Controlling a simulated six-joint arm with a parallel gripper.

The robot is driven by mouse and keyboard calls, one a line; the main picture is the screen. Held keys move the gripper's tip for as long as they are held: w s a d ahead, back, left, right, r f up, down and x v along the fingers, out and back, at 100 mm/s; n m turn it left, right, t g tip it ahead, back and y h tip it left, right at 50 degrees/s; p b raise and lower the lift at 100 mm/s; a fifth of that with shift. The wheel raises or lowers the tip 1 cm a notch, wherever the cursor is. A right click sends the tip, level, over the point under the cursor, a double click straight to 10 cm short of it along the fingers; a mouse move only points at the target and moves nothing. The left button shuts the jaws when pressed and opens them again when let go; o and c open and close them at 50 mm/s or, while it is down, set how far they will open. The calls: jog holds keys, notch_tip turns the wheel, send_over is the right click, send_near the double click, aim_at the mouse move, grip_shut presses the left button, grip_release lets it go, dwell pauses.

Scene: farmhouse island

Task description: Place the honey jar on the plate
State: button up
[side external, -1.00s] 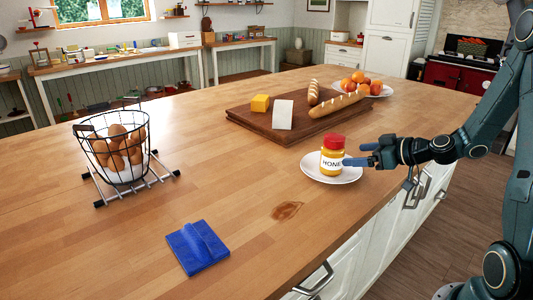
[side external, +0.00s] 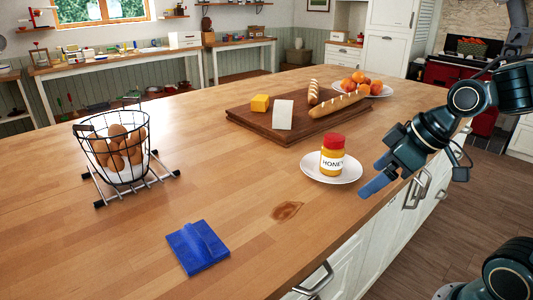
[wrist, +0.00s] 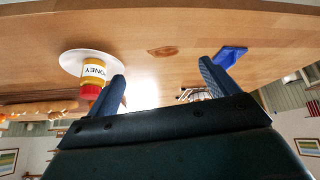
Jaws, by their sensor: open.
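The honey jar (side external: 332,156) has a red lid and a yellow body with a white HONEY label. It stands upright on the white plate (side external: 347,179) near the island's right edge. In the wrist view the jar (wrist: 92,78) and the plate (wrist: 70,62) appear upside down, left of the fingers. My gripper (side external: 372,178) is to the right of the plate, apart from the jar, with its blue fingers pointing down and left. In the wrist view my gripper (wrist: 165,85) has its two fingers spread wide with nothing between them.
A wire basket of eggs (side external: 118,155) stands on a rack at left. A wooden board (side external: 262,123) with bread and cheese and a fruit plate (side external: 381,90) are farther back.

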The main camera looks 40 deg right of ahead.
jog(key=s+r+m+h, duration=0.1)
jog(key=s+r+m, duration=0.2)
jog(key=s, duration=0.5)
jog(key=shift+s+a+g, duration=0.2)
jog(key=shift+s+g, duration=0.05)
jog(key=shift+g, duration=0.05)
